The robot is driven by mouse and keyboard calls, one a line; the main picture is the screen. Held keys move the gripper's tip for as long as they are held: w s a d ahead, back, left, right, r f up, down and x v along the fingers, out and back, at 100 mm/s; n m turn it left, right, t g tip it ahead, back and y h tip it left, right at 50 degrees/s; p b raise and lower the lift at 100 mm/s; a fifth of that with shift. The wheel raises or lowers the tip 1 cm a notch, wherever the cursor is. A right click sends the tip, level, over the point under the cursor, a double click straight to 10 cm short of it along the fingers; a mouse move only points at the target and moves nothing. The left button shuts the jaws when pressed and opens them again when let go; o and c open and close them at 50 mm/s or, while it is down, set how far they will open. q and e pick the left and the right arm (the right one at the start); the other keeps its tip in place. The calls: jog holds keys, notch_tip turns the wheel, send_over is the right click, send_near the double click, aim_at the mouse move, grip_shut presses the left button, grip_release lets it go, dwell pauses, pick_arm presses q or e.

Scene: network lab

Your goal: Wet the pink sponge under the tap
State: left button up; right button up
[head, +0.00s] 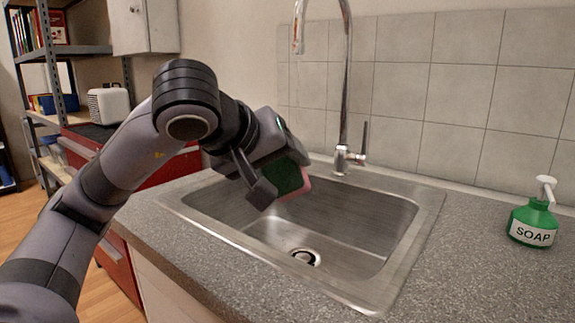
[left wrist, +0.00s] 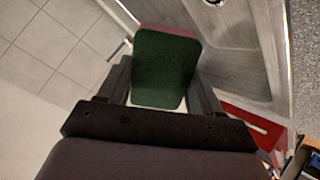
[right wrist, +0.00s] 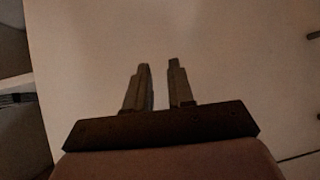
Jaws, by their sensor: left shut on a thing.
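The sponge (head: 290,180), pink with a dark green face, is held in my left gripper (head: 278,188) over the left part of the metal sink (head: 340,225). In the left wrist view the sponge (left wrist: 163,68) sits between the two fingers, green face toward the camera, with a pink edge at its top. The tap (head: 345,100) stands behind the sink, its spout end (head: 298,40) above and slightly right of the sponge. No water shows at the spout. My right gripper (right wrist: 160,85) shows only in the right wrist view; its fingers are apart with nothing between them.
A green soap bottle (head: 533,215) stands on the counter at the right. The tap's lever (head: 364,140) is at its right side. A drain (head: 305,257) lies in the sink floor. Shelves (head: 55,60) and a red cabinet (head: 120,265) are at the left.

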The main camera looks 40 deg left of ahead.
aim_at(288, 169)
pick_arm(q)
jog(key=shift+w+a+f, duration=0.1)
jog(key=shift+w+a, duration=0.15)
jog(key=shift+w, duration=0.1)
jog(key=w+a+f, duration=0.2)
jog(key=w+a, duration=0.4)
jog(key=w, duration=0.5)
jog(key=shift+a+f, duration=0.15)
jog(key=shift+f, duration=0.1)
jog(key=shift+w, duration=0.1)
dwell(0.4)
jog(key=shift+s+d+b, duration=0.3)
jog(key=shift+s, duration=0.15)
jog(key=s+d, duration=0.1)
jog(key=s, duration=0.1)
jog(key=s+d, duration=0.1)
jog(key=s, duration=0.1)
jog(key=s+d, duration=0.1)
jog(key=s, duration=0.1)
jog(key=shift+d+b, duration=0.2)
jog(key=shift+b, duration=0.2)
dwell(0.8)
